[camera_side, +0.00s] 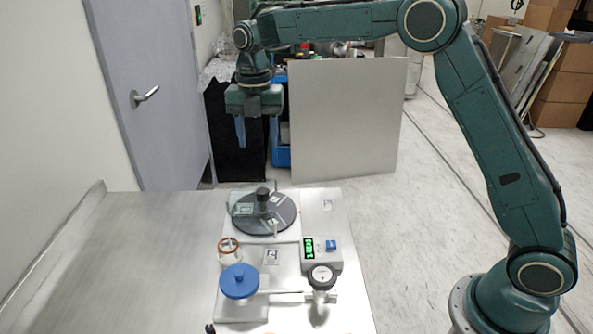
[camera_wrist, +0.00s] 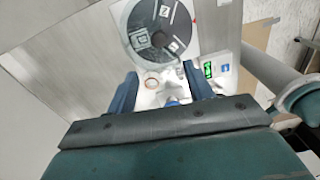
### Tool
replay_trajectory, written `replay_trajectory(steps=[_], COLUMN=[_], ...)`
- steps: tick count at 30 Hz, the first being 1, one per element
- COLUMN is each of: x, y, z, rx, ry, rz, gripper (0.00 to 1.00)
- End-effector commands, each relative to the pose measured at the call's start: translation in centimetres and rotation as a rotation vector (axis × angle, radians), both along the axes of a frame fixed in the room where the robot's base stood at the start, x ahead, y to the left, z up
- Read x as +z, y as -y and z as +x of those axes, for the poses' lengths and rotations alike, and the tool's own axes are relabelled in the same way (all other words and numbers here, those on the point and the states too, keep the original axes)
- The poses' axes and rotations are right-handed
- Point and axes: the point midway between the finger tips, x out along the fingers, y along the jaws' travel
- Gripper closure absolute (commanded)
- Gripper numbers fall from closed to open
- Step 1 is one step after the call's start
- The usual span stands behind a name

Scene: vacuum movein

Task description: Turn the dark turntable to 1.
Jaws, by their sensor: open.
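The dark turntable (camera_side: 283,213) is a round disc on a light plate at the back of the metal table. A dark upright knob (camera_side: 262,195) and a clear pane (camera_side: 240,203) stand on it. The turntable also shows at the top of the wrist view (camera_wrist: 180,42). My gripper (camera_side: 257,132) is open and empty, pointing down, well above the table and apart from the turntable. In the wrist view its two blue fingers (camera_wrist: 160,85) are spread.
A blue-capped piece (camera_side: 239,282), a round gauge (camera_side: 321,277), an orange-rimmed jar (camera_side: 229,250) and a box with a green display (camera_side: 320,254) stand in front of the turntable. The table's left side (camera_side: 130,260) is clear. A grey panel (camera_side: 345,120) stands behind.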

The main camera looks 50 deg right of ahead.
Motion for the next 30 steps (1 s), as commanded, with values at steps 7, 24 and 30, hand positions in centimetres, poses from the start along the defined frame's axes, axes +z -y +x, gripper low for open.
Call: replay_trajectory(steps=[7, 24, 30], x=[-0.7, -8.0, -10.9], y=[0.0, 0.0, 0.0], z=[0.0, -0.1, 0.0], rx=[0.002, 0.003, 0.003], ry=[-0.002, -0.004, -0.002], rz=[-0.001, -0.001, -0.001], gripper=[0.48, 0.48, 0.48])
